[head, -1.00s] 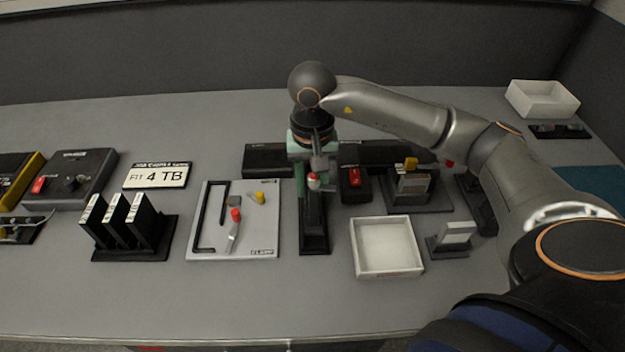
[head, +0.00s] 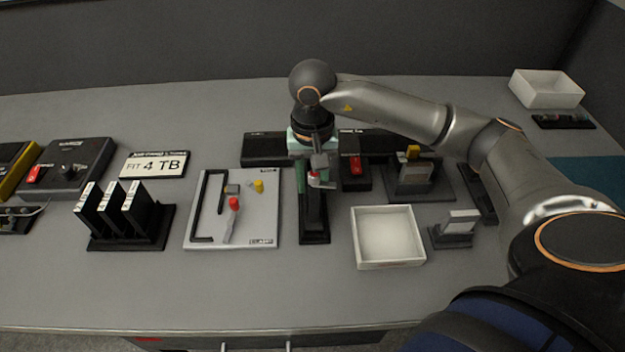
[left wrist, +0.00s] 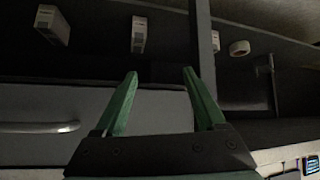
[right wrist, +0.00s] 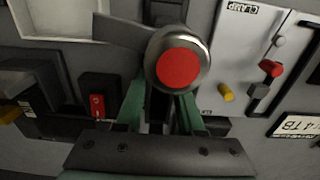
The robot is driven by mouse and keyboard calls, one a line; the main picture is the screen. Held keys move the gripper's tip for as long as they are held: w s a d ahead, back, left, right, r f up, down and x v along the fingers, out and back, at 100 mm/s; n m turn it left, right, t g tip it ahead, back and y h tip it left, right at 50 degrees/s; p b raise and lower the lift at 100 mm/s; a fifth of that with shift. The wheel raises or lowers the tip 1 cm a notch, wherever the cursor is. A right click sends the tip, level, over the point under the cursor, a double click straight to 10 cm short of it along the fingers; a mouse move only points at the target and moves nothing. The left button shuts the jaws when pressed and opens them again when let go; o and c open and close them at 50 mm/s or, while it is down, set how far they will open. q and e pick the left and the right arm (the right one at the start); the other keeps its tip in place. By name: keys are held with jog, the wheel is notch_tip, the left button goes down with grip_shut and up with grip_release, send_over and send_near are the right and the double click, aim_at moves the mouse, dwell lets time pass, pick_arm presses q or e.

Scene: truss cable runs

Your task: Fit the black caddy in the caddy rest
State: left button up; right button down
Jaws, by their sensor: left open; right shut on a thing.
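My right gripper (head: 314,180) points down over a long black base (head: 314,238) in the middle of the desk, which looks like the caddy rest. It is shut on a dark upright piece (head: 317,208), seemingly the black caddy. In the right wrist view, a silver round part with a red face (right wrist: 180,68) and a grey lever (right wrist: 122,32) sit in front of the fingers. They hide most of the held piece. I cannot tell whether it touches the base. My left gripper (left wrist: 158,78) is open and empty, before the desk's drawer front (left wrist: 60,120), outside the head view.
The white CLAMP board (head: 208,222) lies left of the base, with a rack of several black drives (head: 130,215) beyond. An open white tray (head: 388,238) is close on the right. A red-switch box (head: 355,172) and a dock with a grey unit (head: 415,180) stand behind.

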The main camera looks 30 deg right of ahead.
dwell(0.7)
dwell(0.3)
jog(key=shift+f+b, duration=0.15)
jog(key=shift+b, duration=0.2)
jog(key=shift+f+b, duration=0.4)
jog(key=shift+b, duration=0.15)
jog(key=shift+f+b, duration=0.35)
jog(key=shift+b, duration=0.15)
jog(key=shift+c, duration=2.2)
grip_release()
